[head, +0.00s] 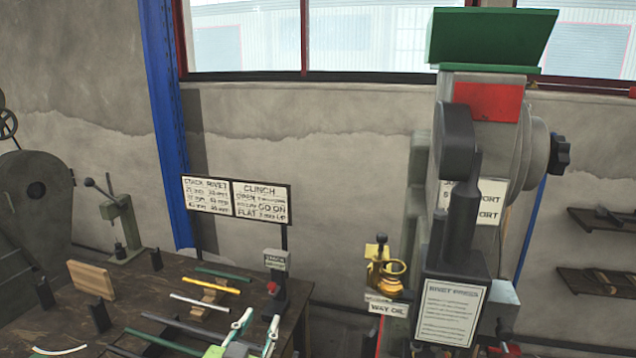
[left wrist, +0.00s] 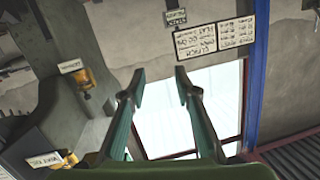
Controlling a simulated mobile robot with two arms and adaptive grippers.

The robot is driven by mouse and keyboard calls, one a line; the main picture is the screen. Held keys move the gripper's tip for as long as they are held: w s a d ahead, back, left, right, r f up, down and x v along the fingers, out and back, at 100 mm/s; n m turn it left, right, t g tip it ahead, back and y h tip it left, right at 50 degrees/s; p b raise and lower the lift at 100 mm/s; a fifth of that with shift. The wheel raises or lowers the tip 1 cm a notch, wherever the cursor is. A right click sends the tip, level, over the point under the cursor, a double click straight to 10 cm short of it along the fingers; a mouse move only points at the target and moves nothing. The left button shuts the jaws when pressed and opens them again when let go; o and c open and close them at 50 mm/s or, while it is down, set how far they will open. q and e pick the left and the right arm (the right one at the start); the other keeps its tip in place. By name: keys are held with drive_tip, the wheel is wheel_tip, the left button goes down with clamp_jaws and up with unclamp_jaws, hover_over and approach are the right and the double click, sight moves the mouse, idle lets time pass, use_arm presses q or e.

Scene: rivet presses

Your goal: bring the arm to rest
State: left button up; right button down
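My left gripper (head: 260,318) shows at the bottom of the head view, pale green and pointing up, in front of the workbench. In the left wrist view its two fingers (left wrist: 159,78) are spread apart with nothing held between them. Beyond them that view shows the wall, window and signs upside down. My right gripper is in neither view.
A rivet press (head: 464,210) with a green top stands at the right. A brass oiler (head: 385,272) is beside it. The dark workbench (head: 150,285) at left carries rods, a wooden block (head: 91,279) and a small lever tool (head: 122,225). Signs (head: 235,199) stand behind the bench.

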use_arm(q)
drive_tip(key=s+a+f+n+g+y, duration=0.1)
drive_tip(key=s+a+f+g, duration=0.2)
drive_tip(key=s+f, duration=0.4)
drive_tip(key=s+a+f+g+y, duration=0.1)
drive_tip(key=s+a+f+g, duration=0.2)
drive_tip(key=s+f, duration=0.4)
drive_tip(key=s+a+f+g, duration=0.25)
drive_tip(key=s+f, duration=0.35)
drive_tip(key=s, duration=0.3)
drive_tip(key=s+a+f+g, duration=0.1)
drive_tip(key=s+f+g, duration=0.35)
drive_tip(key=s, duration=0.45)
wheel_tip(320, 180, down, 33)
drive_tip(key=s+b, duration=0.2)
drive_tip(key=b, duration=0.4)
drive_tip(key=s+a+f+g+b, duration=0.1)
drive_tip(key=s+f+b, duration=0.3)
drive_tip(key=s+f, duration=1.2)
wheel_tip(320, 180, down, 3)
drive_tip(key=shift+s+a+r+g, duration=0.15)
drive_tip(key=shift+a+g, duration=0.25)
drive_tip(key=shift+a, duration=0.5)
